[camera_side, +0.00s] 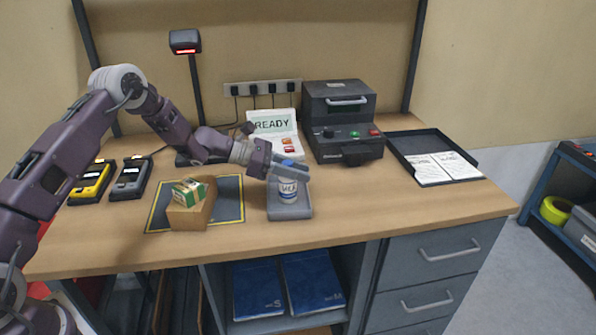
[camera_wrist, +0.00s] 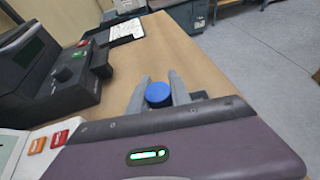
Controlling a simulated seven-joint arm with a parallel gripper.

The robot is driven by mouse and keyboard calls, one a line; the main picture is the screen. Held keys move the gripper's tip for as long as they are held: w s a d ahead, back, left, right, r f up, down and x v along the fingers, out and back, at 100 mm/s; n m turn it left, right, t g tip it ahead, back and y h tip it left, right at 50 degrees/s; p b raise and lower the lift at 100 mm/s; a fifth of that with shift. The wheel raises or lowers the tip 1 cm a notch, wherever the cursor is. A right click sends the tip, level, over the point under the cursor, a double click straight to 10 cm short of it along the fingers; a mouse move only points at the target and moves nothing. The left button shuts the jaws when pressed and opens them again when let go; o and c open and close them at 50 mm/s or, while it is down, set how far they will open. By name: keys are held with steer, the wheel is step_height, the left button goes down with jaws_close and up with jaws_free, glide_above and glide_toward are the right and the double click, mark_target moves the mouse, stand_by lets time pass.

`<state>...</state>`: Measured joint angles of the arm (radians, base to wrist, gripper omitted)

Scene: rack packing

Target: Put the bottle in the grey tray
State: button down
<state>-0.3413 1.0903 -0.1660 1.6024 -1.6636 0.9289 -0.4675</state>
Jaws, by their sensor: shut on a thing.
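The white bottle (camera_side: 287,190) with a blue cap stands upright over the grey tray (camera_side: 290,214) in the side view. My gripper (camera_side: 290,170) reaches in from the left and is shut on the bottle near its top. In the wrist view the blue cap (camera_wrist: 158,95) shows between the two grey fingers of my gripper (camera_wrist: 158,90). The bottle's body is hidden there. I cannot tell whether the bottle's base touches the tray floor.
An open cardboard box (camera_side: 190,215) with a green-and-white carton (camera_side: 188,191) stands on a dark mat (camera_side: 232,205) left of the tray. A READY display (camera_side: 272,126) and a black machine (camera_side: 342,125) stand behind. A black tray (camera_side: 400,143) with papers lies right. The front right tabletop is clear.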

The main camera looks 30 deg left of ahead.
steer(key=c, duration=1.2)
jaws_free()
steer(key=shift+f, duration=0.1)
